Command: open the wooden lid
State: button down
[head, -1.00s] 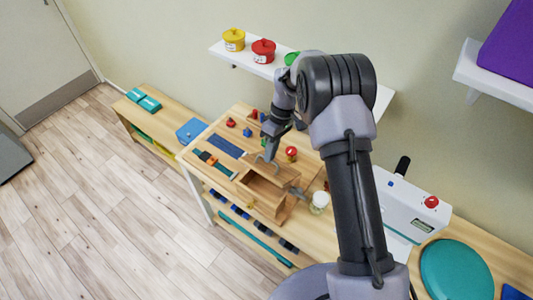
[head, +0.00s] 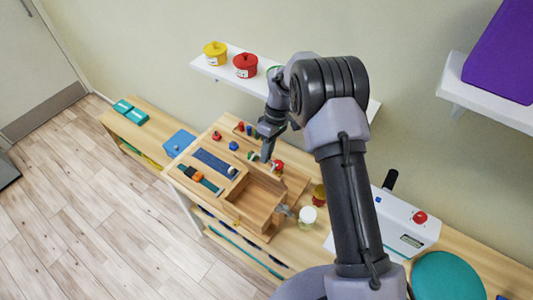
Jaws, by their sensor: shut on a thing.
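A wooden box (head: 240,215) stands on the wooden bench, and its hollow inside is exposed to view. The wooden lid (head: 293,184) appears as a brown panel raised at the box's back right side, partly hidden among the things there. My gripper (head: 266,157) reaches down at the back edge of the box. It is shut on the lid's edge, though its fingertips are small and the exact contact is hard to make out.
Small coloured pegs, a blue strip (head: 214,163) and a strap (head: 199,178) lie left of the box. A white-lidded jar (head: 307,216) stands close on its right. A white machine (head: 405,225) is farther right, and a shelf (head: 225,66) with pots hangs behind.

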jog(key=shift+s+f, duration=0.1)
jog(key=shift+f, duration=0.1)
jog(key=c, duration=1.5)
grip_release()
jog(key=shift+r, duration=0.15)
jog(key=p+v, duration=0.3)
jog(key=v, duration=1.4)
jog(key=shift+w+r, duration=0.1)
jog(key=shift+w, duration=0.1)
